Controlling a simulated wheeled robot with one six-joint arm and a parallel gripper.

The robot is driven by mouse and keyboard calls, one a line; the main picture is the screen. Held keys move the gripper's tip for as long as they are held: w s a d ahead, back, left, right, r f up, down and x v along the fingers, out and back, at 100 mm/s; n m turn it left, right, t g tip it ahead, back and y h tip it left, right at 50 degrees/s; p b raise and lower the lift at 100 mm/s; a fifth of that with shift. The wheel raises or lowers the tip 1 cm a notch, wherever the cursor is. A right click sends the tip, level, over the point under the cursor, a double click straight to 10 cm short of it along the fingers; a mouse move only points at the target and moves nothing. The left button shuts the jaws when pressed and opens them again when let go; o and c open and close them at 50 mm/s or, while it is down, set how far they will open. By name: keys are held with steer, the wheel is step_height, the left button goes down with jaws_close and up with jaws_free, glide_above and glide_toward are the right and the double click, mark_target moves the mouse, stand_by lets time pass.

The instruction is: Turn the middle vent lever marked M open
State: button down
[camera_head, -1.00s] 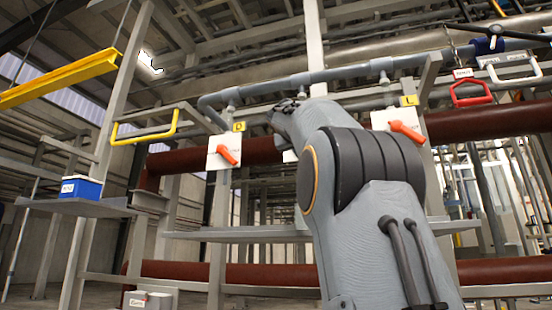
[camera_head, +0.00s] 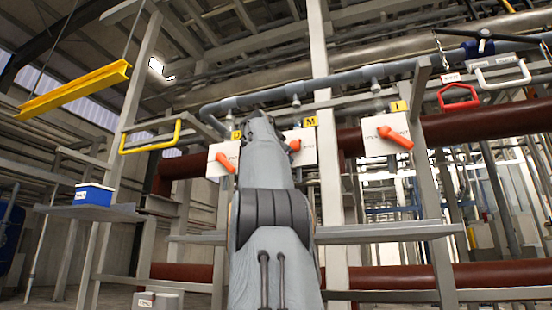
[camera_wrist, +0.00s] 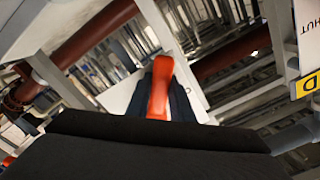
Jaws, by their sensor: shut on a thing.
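The middle vent panel is a white plate (camera_head: 306,149) with a yellow M tag (camera_head: 311,121), partly behind my arm in the head view. Its orange lever (camera_head: 294,145) shows only in part beside my wrist. In the wrist view, the orange lever (camera_wrist: 160,88) stands between the dark fingers of my gripper (camera_wrist: 164,103), which is shut on it. The white plate shows behind the lever. The fingertips are mostly hidden by my arm in the head view, and the lever's exact angle is hard to tell there.
To the left is the D panel with its orange lever (camera_head: 225,162); its yellow D tag (camera_wrist: 310,84) shows upside down in the wrist view. To the right is the L panel with its lever (camera_head: 395,137). A grey pipe (camera_head: 330,85) runs above. A blue-and-white box (camera_head: 94,194) sits on a shelf.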

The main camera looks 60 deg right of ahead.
steer(key=shift+w+r+m, duration=0.15)
steer(key=shift+m, duration=0.35)
steer(key=shift+r, duration=0.1)
steer(key=c, duration=1.6)
jaws_free()
steer(key=shift+o, duration=0.2)
steer(key=b+v, duration=0.4)
steer(key=v, duration=0.4)
steer(key=shift+d, duration=0.1)
